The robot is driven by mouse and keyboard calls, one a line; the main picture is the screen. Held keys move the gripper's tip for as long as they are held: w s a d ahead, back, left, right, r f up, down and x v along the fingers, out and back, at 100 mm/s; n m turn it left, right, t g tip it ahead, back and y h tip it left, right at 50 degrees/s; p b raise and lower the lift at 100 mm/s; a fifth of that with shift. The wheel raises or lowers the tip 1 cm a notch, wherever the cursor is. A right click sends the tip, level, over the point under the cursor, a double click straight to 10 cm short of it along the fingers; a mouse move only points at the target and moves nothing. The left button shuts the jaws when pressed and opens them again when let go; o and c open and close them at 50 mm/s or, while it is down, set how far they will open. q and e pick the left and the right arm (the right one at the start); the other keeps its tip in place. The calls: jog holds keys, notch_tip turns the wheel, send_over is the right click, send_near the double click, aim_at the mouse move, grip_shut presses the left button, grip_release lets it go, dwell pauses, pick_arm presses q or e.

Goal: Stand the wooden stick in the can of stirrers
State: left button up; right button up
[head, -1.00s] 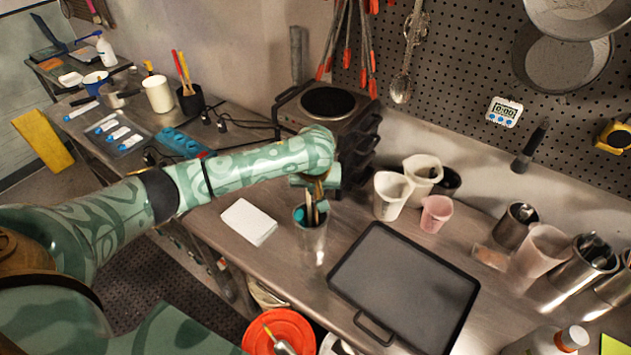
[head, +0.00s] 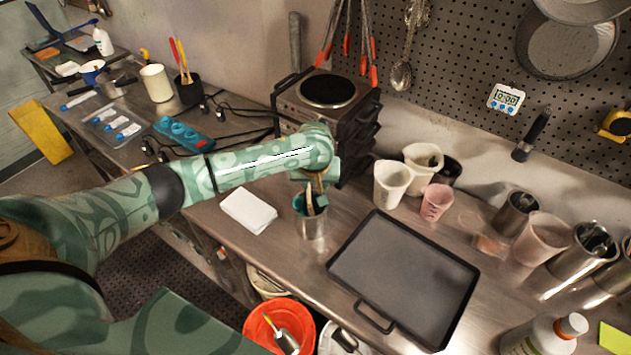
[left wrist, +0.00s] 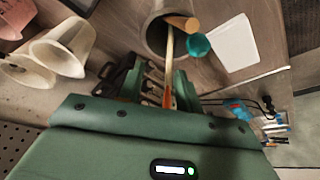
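The can of stirrers (head: 312,227) is a metal can standing on the steel bench; in the left wrist view its rim (left wrist: 150,38) shows. It holds a teal-ended stirrer (left wrist: 199,45) and a tan wooden-looking one (left wrist: 182,22). The slim wooden stick (left wrist: 169,48) runs from between my left fingers down into the can's mouth, leaning; its lower end is hidden. My left gripper (head: 317,179) is just above the can. Its fingers stand apart with a gap around the stick, which lies nearer one finger. My right gripper is not in view.
A black-rimmed tray (head: 366,310) lies right of the can, white paper (head: 249,210) left. Behind stand a hotplate (head: 327,92), white beakers (head: 390,187) and a pink cup (head: 435,203). An orange bucket (head: 262,326) is below the bench edge.

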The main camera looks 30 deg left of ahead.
pick_arm(q)
jog(key=p+v, duration=0.5)
jog(key=v, duration=1.1)
jog(key=shift+s+r, duration=0.1)
